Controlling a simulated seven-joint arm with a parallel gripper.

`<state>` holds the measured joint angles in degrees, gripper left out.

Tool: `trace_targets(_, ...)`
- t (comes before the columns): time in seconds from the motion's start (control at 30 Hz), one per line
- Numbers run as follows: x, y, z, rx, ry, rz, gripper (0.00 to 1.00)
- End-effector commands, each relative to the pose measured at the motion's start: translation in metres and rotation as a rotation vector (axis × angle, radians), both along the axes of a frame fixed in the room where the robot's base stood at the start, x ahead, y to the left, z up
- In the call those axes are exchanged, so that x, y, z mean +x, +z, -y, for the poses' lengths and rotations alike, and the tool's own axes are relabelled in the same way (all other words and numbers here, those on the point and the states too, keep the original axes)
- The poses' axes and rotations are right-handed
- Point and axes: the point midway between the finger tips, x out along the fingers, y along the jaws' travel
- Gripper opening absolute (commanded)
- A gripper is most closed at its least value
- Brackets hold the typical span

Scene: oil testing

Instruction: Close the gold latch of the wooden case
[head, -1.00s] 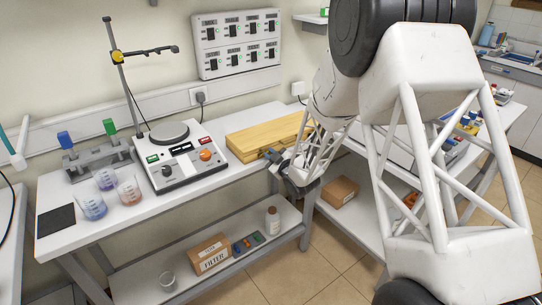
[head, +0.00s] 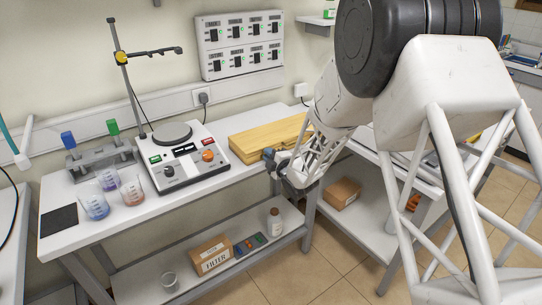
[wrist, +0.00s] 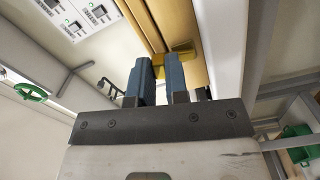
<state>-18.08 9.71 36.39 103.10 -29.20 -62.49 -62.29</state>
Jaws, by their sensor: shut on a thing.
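The wooden case (head: 262,138) lies shut or nearly shut on the white bench. My gripper (head: 276,158) is at its front face, close to the front right part. In the wrist view the case (wrist: 180,20) shows at the top, with a gold latch (wrist: 182,52) on its side. My gripper (wrist: 157,68) has its two blue-grey fingers on either side of part of the latch and is shut on it. The fingers hide some of the latch, and I cannot tell whether it is fastened.
A hotplate device (head: 181,160) stands left of the case, with beakers (head: 95,206) further left. A wall panel (head: 238,45) and a socket hang behind. A lower shelf holds a filter box (head: 211,255) and a bottle (head: 274,224).

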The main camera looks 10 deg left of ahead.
Motion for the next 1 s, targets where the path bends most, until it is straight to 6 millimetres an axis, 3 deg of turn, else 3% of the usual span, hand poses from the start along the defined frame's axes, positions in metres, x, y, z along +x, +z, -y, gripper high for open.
trace_targets(0.4, -0.0044, 0.0012, -0.0052, -0.16, 0.001, 0.154, 0.0)
trace_targets(0.9, -0.0049, 0.0011, -0.0057, -0.178, 0.001, 0.172, 0.0)
trace_targets(0.93, -0.0049, 0.0011, -0.0057, -0.178, 0.001, 0.172, 0.18)
trace_targets(1.0, -0.0049, 0.001, -0.0055, -0.178, 0.001, 0.172, 0.26)
